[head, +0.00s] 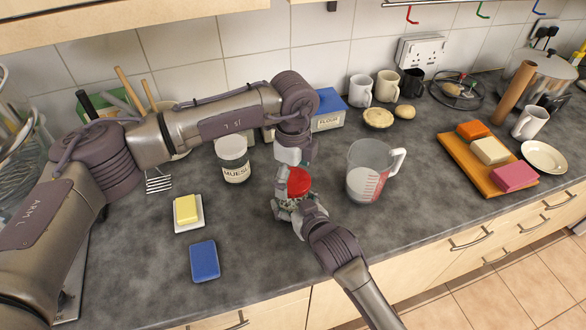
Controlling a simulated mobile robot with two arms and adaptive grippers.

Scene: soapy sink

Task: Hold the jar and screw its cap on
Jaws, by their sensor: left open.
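A red cap (299,183) is at the top of the jar, near the middle of the counter; I cannot tell whether it is threaded on. The jar (291,213) is mostly hidden by the cap and my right gripper. My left gripper (292,174) points down from above, open, with its fingers at the sides of the cap. My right gripper (290,208) comes in from the lower right, low over the counter, and is shut around the jar's body.
A measuring jug (362,178) stands close to the right. A muesli tub (234,160), a butter dish (187,226) and a blue sponge-like block (204,261) are to the left. A blue flour box (329,112) is behind. The front counter right of my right arm is clear.

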